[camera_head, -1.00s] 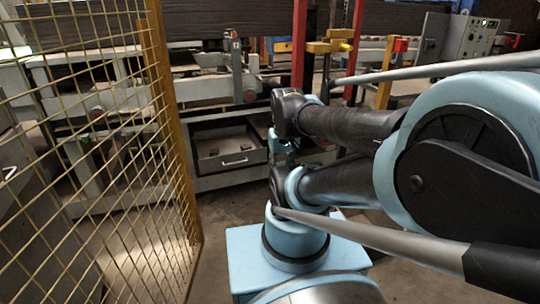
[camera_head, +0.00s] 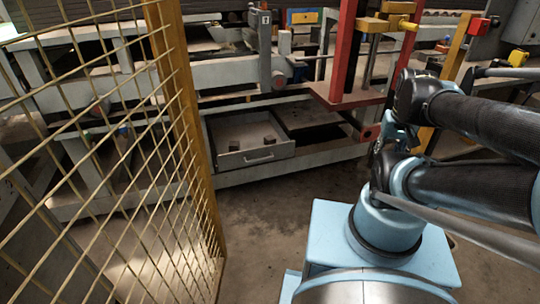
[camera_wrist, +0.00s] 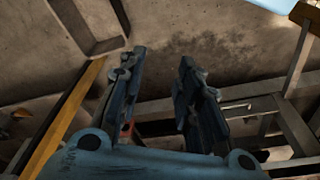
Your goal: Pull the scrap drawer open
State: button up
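The scrap drawer (camera_head: 228,163) is a grey metal drawer low in the machine frame, left of centre in the head view. Its inside shows from above, with two small dark blocks (camera_head: 268,141) in it. A pale bar handle (camera_head: 260,158) is on its front. My gripper (camera_wrist: 162,58) is open and empty in the wrist view, its two dark fingers apart over bare floor. In the head view my arm is well right of the drawer, apart from the handle, and the fingers are hard to make out. I cannot identify the drawer in the wrist view.
A yellow mesh fence (camera_head: 190,130) stands close on the left, its post near the drawer's left side. A red upright frame (camera_head: 345,60) stands right of the drawer. Bare concrete floor (camera_head: 265,205) lies in front of the drawer.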

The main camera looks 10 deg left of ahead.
jog(key=shift+a, duration=0.1)
jog(key=w+a+r+n, duration=0.3)
jog(key=w, duration=0.4)
jog(key=w+a+r+n, duration=0.3)
jog(key=w+r, duration=0.1)
jog(key=w, duration=0.3)
jog(key=w+a+f+n, duration=0.3)
jog(key=w+a+n, duration=0.4)
jog(key=w+a, duration=0.65)
jog(key=n+y, duration=0.1)
jog(key=n, duration=1)
send_over(261, 159)
jog(key=s+d, duration=0.2)
jog(key=s, duration=0.1)
jog(key=s+d+f+x, duration=0.1)
jog(key=s+x, duration=0.2)
jog(key=x, duration=1.1)
jog(key=s+d+x, duration=0.1)
jog(key=s+x, duration=0.1)
jog(key=x, duration=2.8)
jog(key=shift+s+f, duration=0.2)
jog(key=shift+f, duration=0.2)
